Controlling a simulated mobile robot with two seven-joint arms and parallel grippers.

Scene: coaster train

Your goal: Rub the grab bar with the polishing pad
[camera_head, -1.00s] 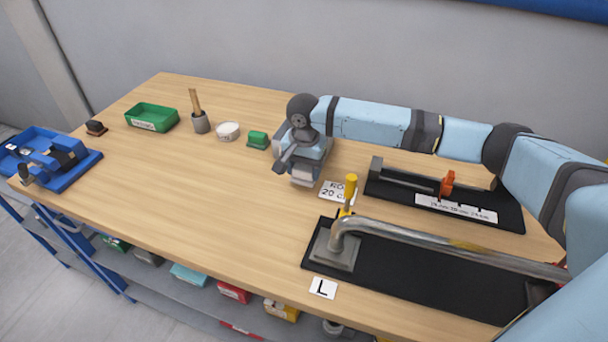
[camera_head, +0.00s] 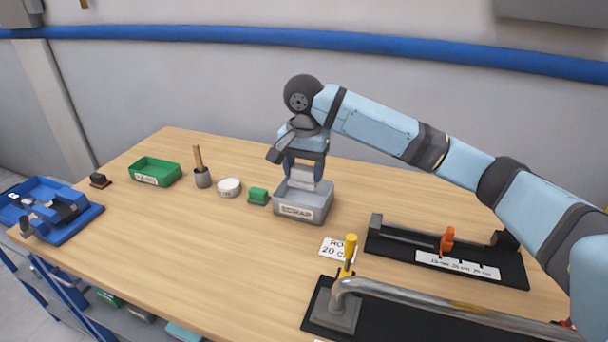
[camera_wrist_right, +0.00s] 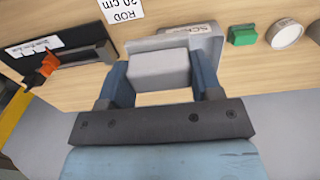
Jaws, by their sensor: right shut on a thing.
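The grab bar (camera_head: 440,303) is a bent metal tube at the front right, rising from a grey foot (camera_head: 333,312) on a black base. My right gripper (camera_head: 305,172) is shut on a pale grey block (camera_wrist_right: 160,69), which shows between its fingers in the wrist view. In the head view the block sits at or just above the back of the grey scrap bin (camera_head: 297,211); contact is unclear. A green block (camera_head: 258,196) stands left of the bin. I cannot tell which block is the polishing pad. My left gripper is not in view.
A yellow-handled tool (camera_head: 348,252) stands beside the bar's foot. A black fixture with an orange clip (camera_head: 447,240) lies behind the bar. A white round tin (camera_head: 229,187), a pot with a stick (camera_head: 202,177) and a green tray (camera_head: 155,171) stand left.

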